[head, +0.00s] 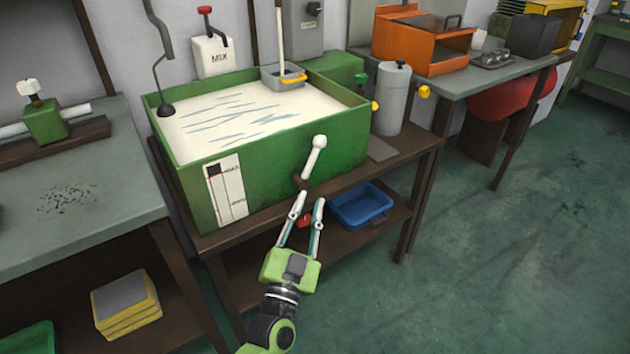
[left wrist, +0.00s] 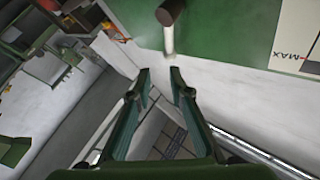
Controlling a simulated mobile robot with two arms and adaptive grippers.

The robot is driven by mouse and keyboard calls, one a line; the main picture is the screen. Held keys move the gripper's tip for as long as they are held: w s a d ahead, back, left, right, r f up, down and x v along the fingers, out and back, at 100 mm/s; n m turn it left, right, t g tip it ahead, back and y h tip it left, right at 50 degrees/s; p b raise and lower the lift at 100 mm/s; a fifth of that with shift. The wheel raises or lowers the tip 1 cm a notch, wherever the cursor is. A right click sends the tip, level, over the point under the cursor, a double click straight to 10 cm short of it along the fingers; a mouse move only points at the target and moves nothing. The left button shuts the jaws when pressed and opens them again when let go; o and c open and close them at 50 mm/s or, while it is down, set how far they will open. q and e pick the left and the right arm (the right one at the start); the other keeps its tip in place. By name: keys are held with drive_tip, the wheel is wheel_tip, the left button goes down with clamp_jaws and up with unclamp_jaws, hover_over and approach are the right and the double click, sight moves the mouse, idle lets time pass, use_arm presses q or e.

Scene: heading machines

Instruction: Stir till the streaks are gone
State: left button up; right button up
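The green tank (head: 275,165) holds cream-white liquid (head: 195,145) with several blue-grey streaks (head: 240,115) across its surface. A dark-ended bent rod (head: 160,75) hangs at the tank's left, its end at the liquid. A white box marked MIX (head: 212,57) with a red-knobbed lever (head: 205,10) is on the wall behind. A white stub with a brown end (head: 316,155) shows at the tank's front; the left wrist view shows its brown end (left wrist: 170,12) ahead of the fingers. My left gripper (head: 306,206) is open and empty, just below it. My right gripper is out of view.
A small grey tray with a yellow handle (head: 284,80) sits at the tank's back edge, with an upright pole. A grey cylinder with yellow knobs (head: 393,98) stands right of the tank. A blue bin (head: 362,204) is on the lower shelf. The floor at right is clear.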

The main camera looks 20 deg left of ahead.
sight(314, 157)
use_arm(q)
drive_tip(key=shift+n+y, duration=0.4)
drive_tip(key=shift+y, duration=0.2)
drive_tip(key=x, duration=0.4)
drive_tip(key=a+x, duration=0.1)
drive_tip(key=x, duration=0.3)
drive_tip(key=b+x, duration=0.1)
drive_tip(key=x, duration=0.3)
drive_tip(key=shift+a, duration=0.2)
drive_tip(key=shift+w+r, duration=0.1)
drive_tip(key=shift+w, duration=0.15)
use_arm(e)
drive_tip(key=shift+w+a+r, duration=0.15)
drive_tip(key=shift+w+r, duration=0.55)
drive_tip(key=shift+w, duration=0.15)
use_arm(q)
clamp_jaws()
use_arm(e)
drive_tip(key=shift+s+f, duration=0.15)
